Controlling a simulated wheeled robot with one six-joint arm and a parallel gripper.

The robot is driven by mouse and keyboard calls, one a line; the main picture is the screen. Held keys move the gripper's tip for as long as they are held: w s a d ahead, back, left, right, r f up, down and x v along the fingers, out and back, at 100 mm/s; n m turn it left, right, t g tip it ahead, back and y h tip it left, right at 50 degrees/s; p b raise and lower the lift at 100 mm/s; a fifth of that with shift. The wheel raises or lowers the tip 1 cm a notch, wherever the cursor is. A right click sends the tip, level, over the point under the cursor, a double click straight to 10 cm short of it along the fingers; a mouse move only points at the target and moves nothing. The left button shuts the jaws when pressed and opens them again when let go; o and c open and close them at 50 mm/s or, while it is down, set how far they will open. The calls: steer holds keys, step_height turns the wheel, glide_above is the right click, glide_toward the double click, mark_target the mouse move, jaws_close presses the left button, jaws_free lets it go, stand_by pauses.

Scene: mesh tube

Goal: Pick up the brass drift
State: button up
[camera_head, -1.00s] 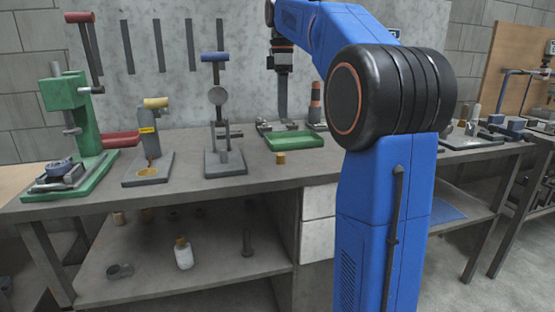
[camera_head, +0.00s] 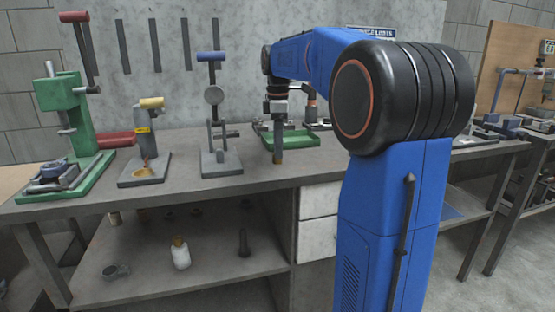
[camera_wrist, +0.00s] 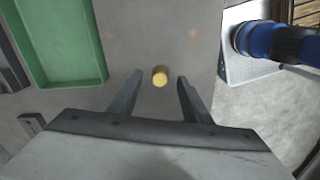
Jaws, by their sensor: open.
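The brass drift is a short yellow cylinder. In the wrist view the brass drift (camera_wrist: 160,76) stands on the grey bench top, just beyond and between my fingertips. My gripper (camera_wrist: 156,84) is open, with one finger on each side of the line to the drift and nothing held. In the head view my gripper (camera_head: 278,150) points down over the bench front, in front of the green tray. A small brownish piece at its lower end there may be the drift, but I cannot tell it clearly from the fingers.
The green tray (camera_head: 303,139) lies close behind my gripper. A grey press (camera_head: 215,160) with a blue handle and a green press (camera_head: 85,140) stand on the bench (camera_head: 185,195) to the left. The bench's front edge is near the drift.

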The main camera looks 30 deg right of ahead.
steer(key=shift+f, duration=0.6)
jaws_close()
steer(key=shift+r, duration=0.1)
